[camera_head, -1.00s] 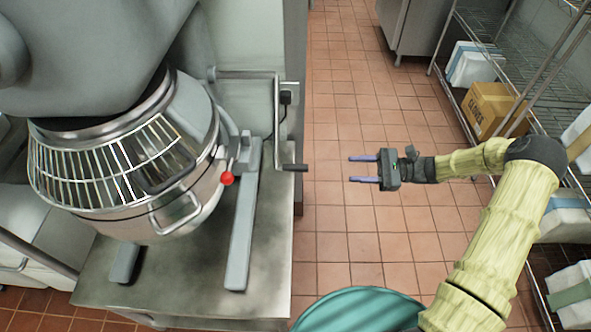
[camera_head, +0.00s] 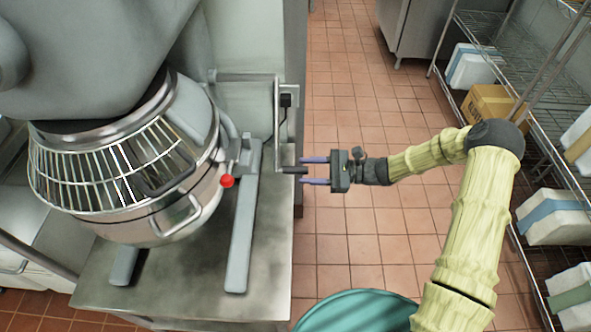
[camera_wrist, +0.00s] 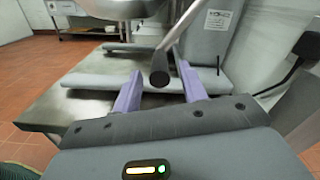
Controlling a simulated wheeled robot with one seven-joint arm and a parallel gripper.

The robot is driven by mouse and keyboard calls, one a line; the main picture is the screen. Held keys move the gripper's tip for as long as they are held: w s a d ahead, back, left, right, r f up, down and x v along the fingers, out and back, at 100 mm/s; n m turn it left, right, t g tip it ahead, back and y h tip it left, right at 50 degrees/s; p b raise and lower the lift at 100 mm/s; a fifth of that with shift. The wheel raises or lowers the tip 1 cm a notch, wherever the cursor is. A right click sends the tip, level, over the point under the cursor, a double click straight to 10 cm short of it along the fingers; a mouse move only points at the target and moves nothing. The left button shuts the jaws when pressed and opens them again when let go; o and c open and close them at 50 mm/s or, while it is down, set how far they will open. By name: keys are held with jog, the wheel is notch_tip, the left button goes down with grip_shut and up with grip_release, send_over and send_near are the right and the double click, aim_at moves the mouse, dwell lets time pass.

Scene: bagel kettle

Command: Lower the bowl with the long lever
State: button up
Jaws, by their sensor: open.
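The long lever (camera_head: 277,125) is a cranked grey rod on the right side of the mixer, ending in a dark handle (camera_head: 291,169). The steel mixing bowl (camera_head: 165,217) hangs under the mixer head behind a wire guard. My gripper (camera_head: 314,171) is open, its two purple fingers pointing left with the handle's end between their tips. In the wrist view, the dark round handle end (camera_wrist: 159,78) sits between the open fingers (camera_wrist: 160,88), with a gap on each side. The gripper has not closed on it.
The mixer stands on a steel table (camera_head: 200,285). A red knob (camera_head: 227,181) sits beside the bowl. A wire shelf with a cardboard box (camera_head: 490,103) is at the right. The tiled floor (camera_head: 370,240) between is open.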

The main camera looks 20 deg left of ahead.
aim_at(280, 171)
jog(key=x, duration=0.4)
grip_shut()
